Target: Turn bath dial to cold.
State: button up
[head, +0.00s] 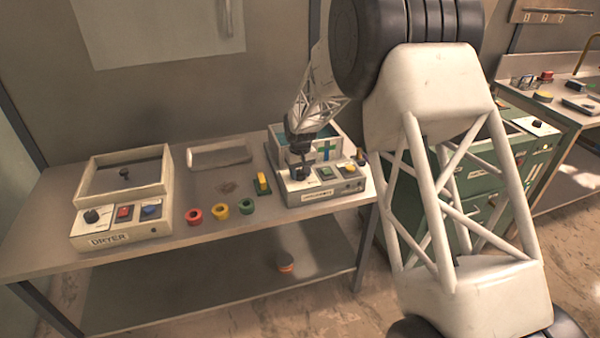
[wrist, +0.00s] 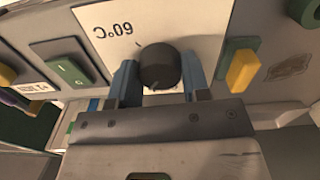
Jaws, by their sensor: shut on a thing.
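The bath (head: 330,185) is a cream box with a blue-green basin, standing at the right end of the bench. Its dark round dial (wrist: 160,67) is on the front panel, beside a printed "60°C" label that shows upside down in the wrist view. My gripper (wrist: 157,80) has its two blue-grey fingers on either side of the dial, shut on it. In the head view my gripper (head: 298,160) comes down over the left part of the bath's panel and largely hides the dial. I cannot tell which way the dial points.
A green switch (wrist: 68,73) sits on the same panel. A green and yellow block (head: 262,184) stands just left of the bath. Red, yellow and green rings (head: 220,206) lie mid-bench. The dryer (head: 120,200) is at the left end.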

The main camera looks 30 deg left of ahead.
aim_at(300, 172)
jog(key=n, duration=0.4)
jog(key=shift+n, duration=0.3)
jog(key=n, duration=0.3)
jog(key=shift+n, duration=0.3)
jog(key=o, duration=0.9)
jog(key=shift+r, duration=0.15)
jog(key=shift+r, duration=3.75)
